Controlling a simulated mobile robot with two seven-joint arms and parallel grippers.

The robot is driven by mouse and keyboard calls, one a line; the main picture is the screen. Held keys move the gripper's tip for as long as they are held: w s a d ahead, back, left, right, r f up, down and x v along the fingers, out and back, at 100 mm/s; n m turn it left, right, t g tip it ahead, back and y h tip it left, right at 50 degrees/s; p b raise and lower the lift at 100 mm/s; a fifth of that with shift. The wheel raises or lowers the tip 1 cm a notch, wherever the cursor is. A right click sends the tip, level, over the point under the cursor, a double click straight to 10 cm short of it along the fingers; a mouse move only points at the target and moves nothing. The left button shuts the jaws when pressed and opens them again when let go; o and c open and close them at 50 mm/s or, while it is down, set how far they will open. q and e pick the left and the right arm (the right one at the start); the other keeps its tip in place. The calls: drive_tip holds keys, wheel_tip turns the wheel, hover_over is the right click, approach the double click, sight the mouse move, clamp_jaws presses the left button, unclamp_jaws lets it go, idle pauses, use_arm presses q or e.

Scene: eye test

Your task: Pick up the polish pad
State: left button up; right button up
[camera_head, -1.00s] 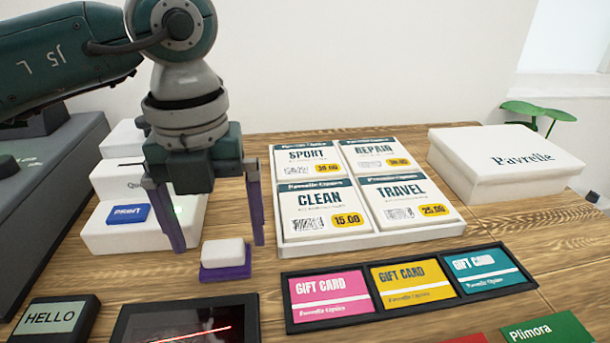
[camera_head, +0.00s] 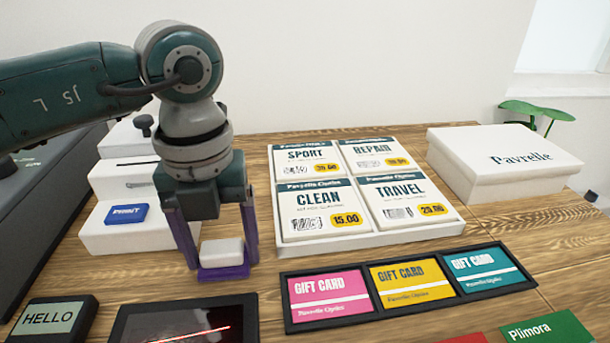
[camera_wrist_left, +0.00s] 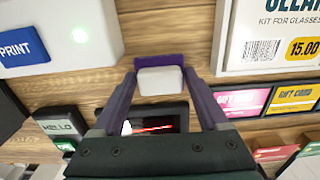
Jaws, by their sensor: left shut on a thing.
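The polish pad, a small white block (camera_head: 222,251), sits on a purple base (camera_head: 224,273) on the wooden counter, in front of the white stepped stand. My left gripper (camera_head: 222,262) points down with one purple finger on each side of the pad and is shut on it. In the left wrist view the white pad (camera_wrist_left: 160,80) lies between the fingertips (camera_wrist_left: 159,74), with the purple base (camera_wrist_left: 158,62) showing at its far edge. I see no clear gap under the pad. My right gripper is in neither view.
The white stand (camera_head: 130,236) with a blue PRINT label is close on the left. A white tray of price cards (camera_head: 370,243) is to the right. Gift cards in a black frame (camera_head: 408,302), a dark screen (camera_head: 150,325) and a HELLO display (camera_head: 50,318) lie in front.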

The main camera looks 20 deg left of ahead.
sight(220, 247)
use_arm(q)
drive_tip(key=shift+c, duration=1.3)
drive_tip(key=shift+r, duration=0.1)
wheel_tip(220, 247, up, 20)
drive_tip(key=p, duration=0.2)
drive_tip(key=shift+p, duration=0.3)
